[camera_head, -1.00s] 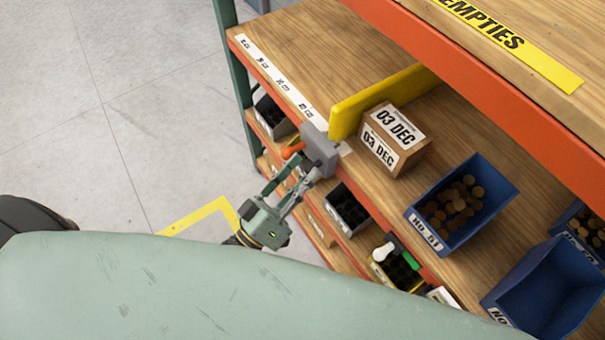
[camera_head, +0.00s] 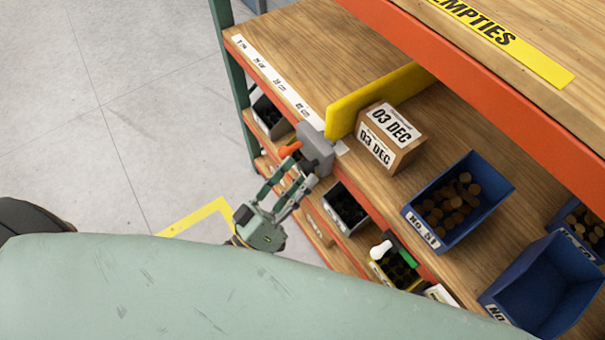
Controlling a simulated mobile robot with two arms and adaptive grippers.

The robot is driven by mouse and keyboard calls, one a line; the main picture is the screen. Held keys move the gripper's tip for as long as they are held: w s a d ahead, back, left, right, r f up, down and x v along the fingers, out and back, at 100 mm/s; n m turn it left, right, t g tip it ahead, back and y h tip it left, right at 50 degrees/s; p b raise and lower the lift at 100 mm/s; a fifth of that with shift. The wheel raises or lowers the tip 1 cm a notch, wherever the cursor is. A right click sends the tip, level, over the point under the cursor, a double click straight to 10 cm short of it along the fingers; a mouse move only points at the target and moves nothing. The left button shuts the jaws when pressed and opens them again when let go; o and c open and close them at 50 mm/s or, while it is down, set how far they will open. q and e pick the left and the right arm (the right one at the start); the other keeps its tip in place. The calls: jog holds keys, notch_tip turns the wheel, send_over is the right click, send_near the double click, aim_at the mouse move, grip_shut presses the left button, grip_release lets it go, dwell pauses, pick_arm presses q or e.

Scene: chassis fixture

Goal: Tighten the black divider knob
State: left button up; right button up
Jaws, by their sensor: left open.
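The yellow divider (camera_head: 375,98) stands across the wooden shelf. A grey clamp block (camera_head: 315,150) sits at its front end, on the shelf's front edge. An orange handle (camera_head: 290,149) sticks out from the block to the left. I cannot make out a black knob; the block's front underside is partly hidden by my gripper. My left gripper (camera_head: 289,178) is open, with its fingers reaching up just below the block and the orange handle. Whether a finger touches them I cannot tell. My right gripper is not in view.
A "03 DEC" box (camera_head: 392,140) stands right of the divider. A blue bin (camera_head: 458,203) of brown round pieces is further right, near an empty blue bin (camera_head: 545,287). Small bins (camera_head: 345,207) fill the level below. An orange-edged upper shelf (camera_head: 480,70) overhangs. Floor at left is clear.

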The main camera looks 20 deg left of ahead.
pick_arm(q)
jog(key=v, duration=1)
jog(key=shift+s+a, duration=0.2)
jog(key=shift+s, duration=0.15)
